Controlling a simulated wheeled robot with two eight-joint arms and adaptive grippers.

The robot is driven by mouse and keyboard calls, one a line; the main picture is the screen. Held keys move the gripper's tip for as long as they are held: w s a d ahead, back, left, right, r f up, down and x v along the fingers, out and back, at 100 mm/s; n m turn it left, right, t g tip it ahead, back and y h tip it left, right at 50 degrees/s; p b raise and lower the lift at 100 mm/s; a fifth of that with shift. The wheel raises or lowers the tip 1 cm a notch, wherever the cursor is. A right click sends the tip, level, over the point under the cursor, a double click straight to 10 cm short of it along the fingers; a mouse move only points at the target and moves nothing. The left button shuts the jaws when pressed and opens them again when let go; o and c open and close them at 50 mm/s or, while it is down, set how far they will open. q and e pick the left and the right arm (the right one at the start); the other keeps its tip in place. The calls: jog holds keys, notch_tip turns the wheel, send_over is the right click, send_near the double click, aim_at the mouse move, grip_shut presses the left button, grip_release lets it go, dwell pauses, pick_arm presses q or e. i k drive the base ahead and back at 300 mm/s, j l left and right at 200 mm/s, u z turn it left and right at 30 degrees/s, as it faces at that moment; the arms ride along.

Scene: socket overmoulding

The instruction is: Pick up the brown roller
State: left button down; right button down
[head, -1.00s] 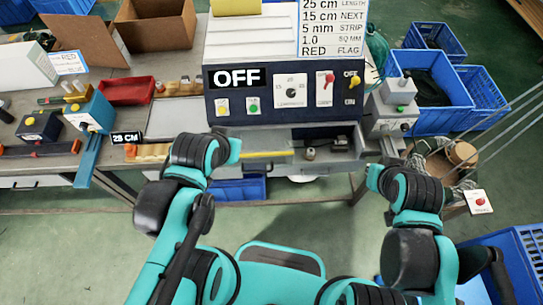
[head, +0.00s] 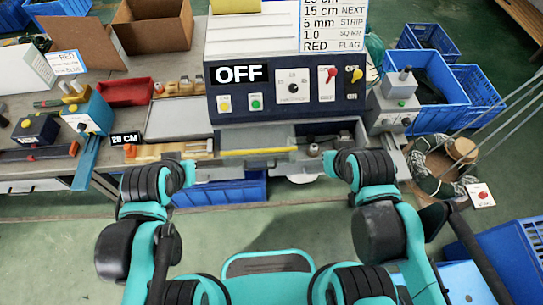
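No item can be clearly picked out as the brown roller. A brown cylindrical spool (head: 462,149) sits at the right beside a coil of cable, and a light-brown wooden piece (head: 150,153) lies at the front of the bench by the "28 CM" display. I cannot tell whether either is the roller. My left arm ends in a teal link in front of the bench, near the wooden piece. My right arm ends similarly before the machine's open front tray. No fingers of either gripper show.
The machine (head: 285,80) showing "OFF" stands mid-bench, with a yellow strip (head: 258,151) along its front. A red tray (head: 125,92) and blue boxes stand to the left. Blue crates (head: 480,87) stand at the right.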

aim_at(313, 153)
jog(key=i+j+z, duration=0.1)
jog(key=z, duration=0.3)
jog(key=i+j+z, duration=0.15)
jog(key=z, duration=0.25)
jog(key=i+j+z, duration=0.25)
jog(key=z, duration=0.15)
